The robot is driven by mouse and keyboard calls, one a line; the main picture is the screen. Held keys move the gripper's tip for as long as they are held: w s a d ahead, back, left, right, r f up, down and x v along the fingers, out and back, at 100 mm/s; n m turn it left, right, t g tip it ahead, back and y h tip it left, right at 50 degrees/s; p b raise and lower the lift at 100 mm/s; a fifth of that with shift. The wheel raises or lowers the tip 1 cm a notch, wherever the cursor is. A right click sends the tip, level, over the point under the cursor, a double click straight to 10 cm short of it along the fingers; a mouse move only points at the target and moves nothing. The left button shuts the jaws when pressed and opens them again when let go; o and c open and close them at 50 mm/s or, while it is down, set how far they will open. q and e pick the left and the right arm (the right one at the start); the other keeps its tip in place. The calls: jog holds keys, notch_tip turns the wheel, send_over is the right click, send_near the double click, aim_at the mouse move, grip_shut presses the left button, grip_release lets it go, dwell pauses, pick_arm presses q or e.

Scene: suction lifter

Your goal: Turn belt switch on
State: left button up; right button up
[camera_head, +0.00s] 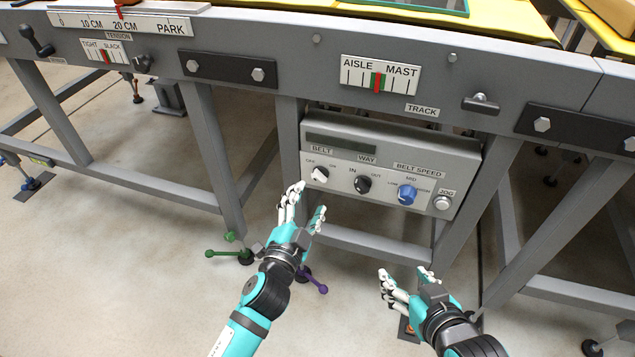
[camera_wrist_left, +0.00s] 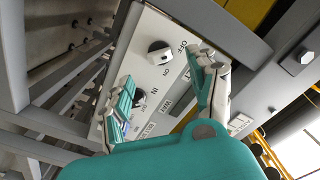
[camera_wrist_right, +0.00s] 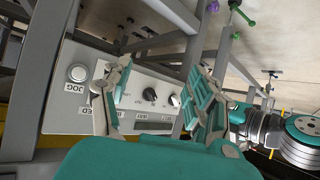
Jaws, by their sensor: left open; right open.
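The belt switch (camera_head: 320,174) is a white knob under the BELT label, between OFF on its left and ON on its right. It is on the left of the grey control panel (camera_head: 395,140). I cannot tell its exact setting. My left gripper (camera_head: 307,202) is open and empty, just below and left of the knob, apparently apart from it. In the left wrist view the knob (camera_wrist_left: 158,53) shows uncovered beyond the spread fingers. My right gripper (camera_head: 404,276) is open and empty, lower right, below the panel. The right wrist view also shows the knob (camera_wrist_right: 174,100).
The panel also has a black WAY knob (camera_head: 363,184), a blue BELT SPEED knob (camera_head: 407,195) and a JOG button (camera_head: 442,203). Grey frame legs and a lower crossbar (camera_head: 370,243) stand around it. Green and purple handles (camera_head: 318,284) are near the floor by my left arm.

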aim_at(317, 181)
pick_arm(q)
jog(key=b+x, duration=0.1)
jog(key=x, duration=0.5)
jog(key=shift+w, duration=0.1)
jog(key=shift+w+d, duration=0.2)
jog(key=shift+w, duration=0.3)
pick_arm(e)
jog(key=w+a+r+t+y, duration=0.1)
jog(key=w+r+t, duration=0.2)
jog(key=r, duration=0.2)
jog(key=shift+a+t, duration=0.3)
jog(key=shift+t, duration=0.1)
jog(key=shift+w+r, duration=0.1)
pick_arm(q)
jog(key=c, duration=1.1)
jog(key=shift+c, duration=0.2)
